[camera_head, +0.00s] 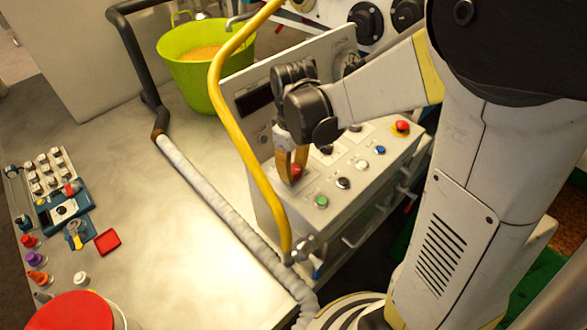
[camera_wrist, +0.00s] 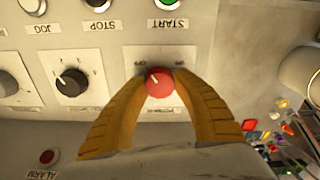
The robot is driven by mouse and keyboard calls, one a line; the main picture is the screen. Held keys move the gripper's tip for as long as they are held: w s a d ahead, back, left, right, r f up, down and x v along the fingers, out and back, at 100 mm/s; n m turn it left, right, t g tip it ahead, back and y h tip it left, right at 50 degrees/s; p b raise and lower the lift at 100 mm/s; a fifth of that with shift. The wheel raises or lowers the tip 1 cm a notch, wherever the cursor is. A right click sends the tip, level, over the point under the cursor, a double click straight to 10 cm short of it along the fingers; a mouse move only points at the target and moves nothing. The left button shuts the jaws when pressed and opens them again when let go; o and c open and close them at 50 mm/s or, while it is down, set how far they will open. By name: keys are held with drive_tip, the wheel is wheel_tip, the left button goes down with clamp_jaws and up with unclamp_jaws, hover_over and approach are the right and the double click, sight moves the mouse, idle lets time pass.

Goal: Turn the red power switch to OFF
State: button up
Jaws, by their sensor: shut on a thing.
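The red power switch (camera_wrist: 159,82) is a round red knob with a pale pointer mark on its upper left, on a white plate of the control panel. Two small labels above it appear upside down and are too small to read surely. My gripper's yellow fingers (camera_wrist: 158,90) are on both sides of the knob and shut on it. In the head view my gripper (camera_head: 291,165) points down at the panel, with the red switch (camera_head: 297,171) partly hidden between its fingers.
A green START button (camera_wrist: 169,4) and a black knob (camera_wrist: 70,83) are close to the switch. A red button (camera_head: 402,127) is at the panel's far end. A yellow curved pipe (camera_head: 238,140) passes left of my gripper. A green bucket (camera_head: 190,75) stands behind.

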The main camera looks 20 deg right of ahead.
sight(294, 169)
drive_tip(key=shift+n, duration=1.1)
drive_tip(key=o, duration=1.2)
drive_tip(key=shift+o, duration=0.2)
drive_tip(key=shift+r, duration=0.1)
wheel_tip(294, 169, up, 12)
